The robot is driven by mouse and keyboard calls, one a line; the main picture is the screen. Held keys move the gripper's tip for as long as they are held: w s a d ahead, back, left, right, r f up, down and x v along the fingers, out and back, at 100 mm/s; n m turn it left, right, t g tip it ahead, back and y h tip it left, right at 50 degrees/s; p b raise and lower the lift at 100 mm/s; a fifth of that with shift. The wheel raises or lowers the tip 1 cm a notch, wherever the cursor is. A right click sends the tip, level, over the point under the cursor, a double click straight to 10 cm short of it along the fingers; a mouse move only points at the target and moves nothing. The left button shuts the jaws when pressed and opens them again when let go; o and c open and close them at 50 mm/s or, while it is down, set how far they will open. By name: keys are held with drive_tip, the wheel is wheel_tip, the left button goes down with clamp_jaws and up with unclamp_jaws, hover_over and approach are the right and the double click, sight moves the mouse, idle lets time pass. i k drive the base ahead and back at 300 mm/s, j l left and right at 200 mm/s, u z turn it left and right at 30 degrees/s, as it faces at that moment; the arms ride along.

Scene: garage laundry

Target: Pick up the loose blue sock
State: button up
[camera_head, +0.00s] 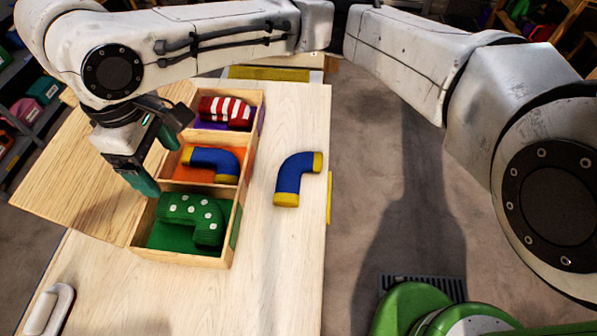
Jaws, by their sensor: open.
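The loose blue sock (294,181) is bent, with a yellow cuff and a yellow toe. It lies on the bare wooden table (270,270), to the right of a divided wooden box (240,212). A second blue sock (216,160) with yellow ends lies in the box's middle compartment, on an orange floor. My gripper (150,183) is open, with green-tipped fingers. In the picture it shows over the left edge of the box, left of the loose sock and apart from it. I cannot tell its exact height.
The far compartment holds a red-and-white striped sock (227,111), the near one a green sock with white dots (192,217). A wooden panel (70,190) lies left of the box. A white handle-like object (48,312) is at the near left. Table around the loose sock is clear.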

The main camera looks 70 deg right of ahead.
sight(290, 173)
drive_tip(key=k+j+z, duration=0.3)
drive_tip(key=k, duration=0.15)
drive_tip(key=k+j+z, duration=0.1)
drive_tip(key=k+z, duration=0.2)
drive_tip(key=k, duration=0.15)
